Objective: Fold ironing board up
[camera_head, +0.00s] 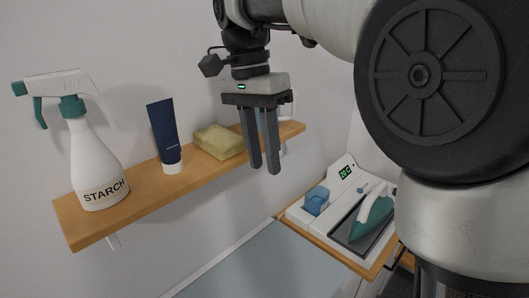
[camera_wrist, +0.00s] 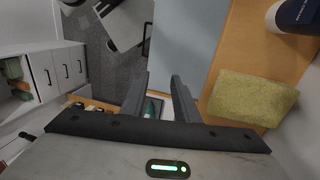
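The ironing board (camera_head: 255,265) is a flat, pale blue-grey surface with a light edge, at the bottom of the head view. Only its upper part shows there; its legs and any catch are out of view. In the wrist view a pale blue-grey panel (camera_wrist: 187,40), apparently the same board, runs up from between the fingers. My gripper (camera_head: 265,170) points down in front of the wall shelf, above the board's level and apart from it. Its two dark fingers, also in the wrist view (camera_wrist: 161,77), are apart with nothing held between them.
A wooden wall shelf (camera_head: 190,183) holds a starch spray bottle (camera_head: 97,160), a dark blue tube (camera_head: 163,133) and a yellow sponge (camera_head: 217,141), close to my gripper. A teal iron (camera_head: 374,218) rests on a white station (camera_head: 300,212) at the right. Grey floor (camera_wrist: 80,75) is partly clear.

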